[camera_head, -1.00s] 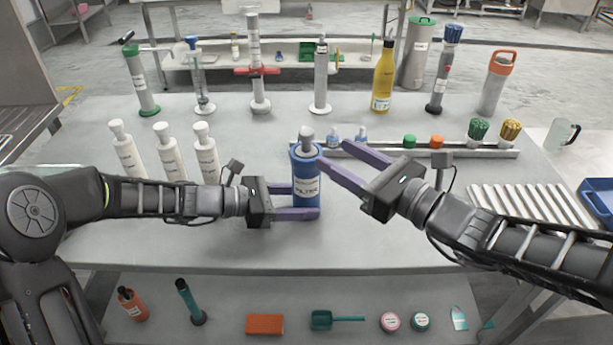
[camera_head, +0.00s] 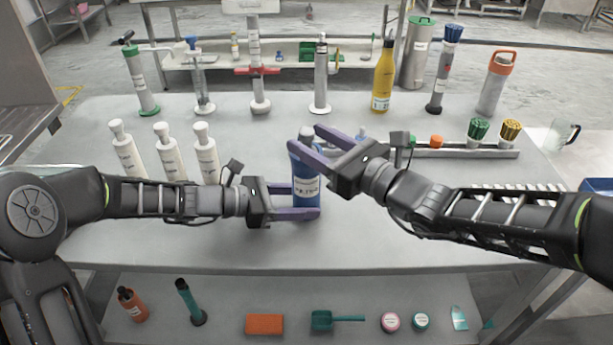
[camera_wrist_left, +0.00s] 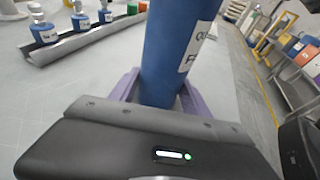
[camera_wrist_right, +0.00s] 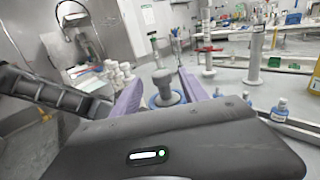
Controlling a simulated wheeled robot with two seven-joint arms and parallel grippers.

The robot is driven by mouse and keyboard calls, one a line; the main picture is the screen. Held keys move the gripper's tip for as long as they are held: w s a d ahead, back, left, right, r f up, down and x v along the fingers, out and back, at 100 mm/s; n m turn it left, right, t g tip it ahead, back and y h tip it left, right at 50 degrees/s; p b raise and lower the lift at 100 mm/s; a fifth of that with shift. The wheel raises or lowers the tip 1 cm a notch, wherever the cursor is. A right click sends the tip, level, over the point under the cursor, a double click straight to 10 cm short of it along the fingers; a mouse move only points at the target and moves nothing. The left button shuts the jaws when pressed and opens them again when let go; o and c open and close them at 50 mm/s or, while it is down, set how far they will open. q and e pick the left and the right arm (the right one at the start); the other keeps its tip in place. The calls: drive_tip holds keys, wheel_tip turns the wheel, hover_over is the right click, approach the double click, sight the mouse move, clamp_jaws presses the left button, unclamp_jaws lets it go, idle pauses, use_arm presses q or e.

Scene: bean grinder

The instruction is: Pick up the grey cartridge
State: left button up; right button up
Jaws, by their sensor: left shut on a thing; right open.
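The grey cartridge (camera_head: 306,131) stands upright in the top of the blue labelled cylinder (camera_head: 306,188); only its knobbed top shows, partly hidden by my right gripper. My left gripper (camera_head: 308,201) is shut on the blue cylinder, with its fingers on either side of the lower body. In the left wrist view the blue cylinder (camera_wrist_left: 172,50) rises between the purple fingers. My right gripper (camera_head: 305,141) is open at the cylinder's top. In the right wrist view the cartridge's grey top (camera_wrist_right: 165,84) lies between the open fingers; I cannot tell whether they touch it.
Several white bottles (camera_head: 166,152) stand to the left. A grey rail (camera_head: 465,150) with small bottles, caps and brushes lies behind and to the right. Tall pumps and a yellow bottle (camera_head: 383,80) line the back. The table's front is clear.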

drive_tip(key=x, duration=0.5)
drive_tip(key=shift+w, duration=0.2)
drive_tip(key=shift+d, duration=0.1)
idle(0.5)
clamp_jaws()
idle(0.3)
